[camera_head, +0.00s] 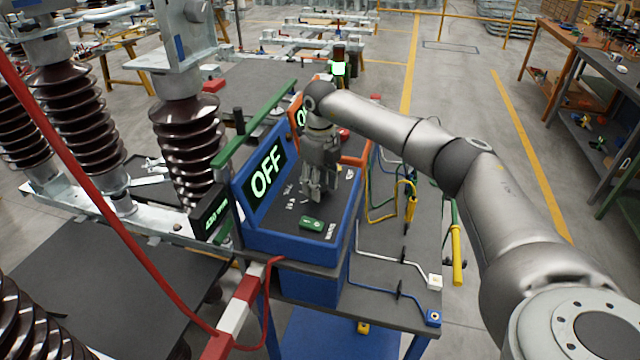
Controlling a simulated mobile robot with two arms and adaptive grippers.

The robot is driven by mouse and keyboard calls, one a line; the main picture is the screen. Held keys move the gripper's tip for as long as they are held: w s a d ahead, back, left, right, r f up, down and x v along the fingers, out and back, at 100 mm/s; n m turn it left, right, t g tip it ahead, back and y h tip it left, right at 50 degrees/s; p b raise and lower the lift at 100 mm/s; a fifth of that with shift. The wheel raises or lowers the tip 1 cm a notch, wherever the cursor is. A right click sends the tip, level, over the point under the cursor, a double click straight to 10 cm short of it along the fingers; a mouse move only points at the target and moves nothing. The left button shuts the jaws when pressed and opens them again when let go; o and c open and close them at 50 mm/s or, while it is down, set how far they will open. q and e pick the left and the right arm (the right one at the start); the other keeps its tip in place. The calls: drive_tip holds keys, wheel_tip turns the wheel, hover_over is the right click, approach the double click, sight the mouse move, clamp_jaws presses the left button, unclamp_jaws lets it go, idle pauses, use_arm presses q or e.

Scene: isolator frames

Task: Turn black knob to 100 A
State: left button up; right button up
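A blue test unit (295,246) stands on a grey cart, with a dark top panel and a raised screen (266,173) that reads OFF. My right gripper (317,196) points down over the dark panel, near white markings. Its fingers are close to the panel, but I cannot tell whether they touch it or hold anything. The black knob is not distinguishable; the gripper covers part of the panel. A green switch (312,224) lies in front of the gripper on the panel. My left gripper is not in view.
A second unit with an orange frame (355,160) stands behind the blue one. Cables and yellow-handled probes (456,256) hang at the cart's right side. Brown ribbed insulators (190,145) stand close on the left. A red-and-white barrier (232,318) is in front.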

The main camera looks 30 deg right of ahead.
drive_tip(key=shift+o, duration=0.9)
wheel_tip(320, 180, up, 12)
drive_tip(key=shift+f, duration=0.1)
idle(0.3)
